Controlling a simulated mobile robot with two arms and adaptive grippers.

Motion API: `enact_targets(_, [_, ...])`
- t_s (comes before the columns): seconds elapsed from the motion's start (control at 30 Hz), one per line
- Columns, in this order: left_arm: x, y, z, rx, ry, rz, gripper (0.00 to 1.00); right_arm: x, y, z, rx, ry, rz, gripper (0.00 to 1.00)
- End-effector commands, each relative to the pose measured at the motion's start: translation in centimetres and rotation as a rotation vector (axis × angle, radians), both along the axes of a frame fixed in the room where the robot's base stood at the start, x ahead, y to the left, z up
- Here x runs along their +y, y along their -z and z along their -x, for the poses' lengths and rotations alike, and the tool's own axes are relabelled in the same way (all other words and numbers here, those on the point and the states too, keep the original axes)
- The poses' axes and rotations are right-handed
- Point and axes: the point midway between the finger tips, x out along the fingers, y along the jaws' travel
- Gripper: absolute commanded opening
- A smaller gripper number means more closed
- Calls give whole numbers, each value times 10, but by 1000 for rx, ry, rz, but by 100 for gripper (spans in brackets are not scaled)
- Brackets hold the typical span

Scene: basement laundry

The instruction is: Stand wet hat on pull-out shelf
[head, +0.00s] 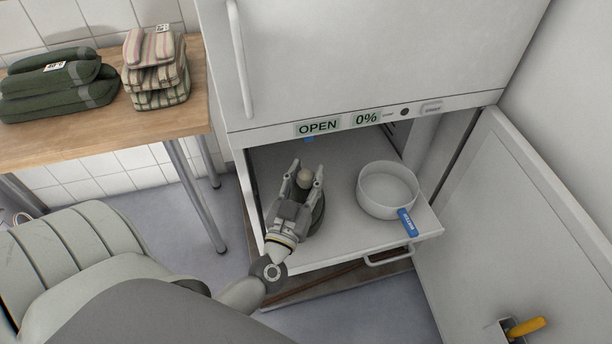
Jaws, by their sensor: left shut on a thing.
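The pull-out shelf (340,228) is a pale grey tray drawn out from under a white cabinet, with a handle at its front. My left gripper (305,176) is over the left part of the shelf. It is shut on what I take to be the hat: a beige rounded knob (304,178) shows between the fingertips, and a dark rounded edge (319,216) shows at the gripper's right side. Most of this thing is hidden under the gripper, so I cannot tell whether it touches the shelf. My right gripper is not in view.
A round white open dish (387,190) with a blue tag (407,222) stands on the shelf's right part. The cabinet (350,60) reads "OPEN" and "0%". A wooden table (90,140) at left bears folded green cloths (60,85) and striped cloths (156,72). A white panel (540,210) stands at right.

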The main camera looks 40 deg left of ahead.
Motion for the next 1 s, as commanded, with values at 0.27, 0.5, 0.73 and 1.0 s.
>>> enact_targets(0.27, [0,3,0,-1,0,-1,0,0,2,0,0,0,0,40])
enact_targets(0.5, [0,7,0,-1,0,0,0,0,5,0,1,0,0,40])
enact_targets(0.73, [0,11,0,-1,0,0,38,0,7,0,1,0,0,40])
enact_targets(1.0, [0,11,0,0,0,0,61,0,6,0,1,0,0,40])
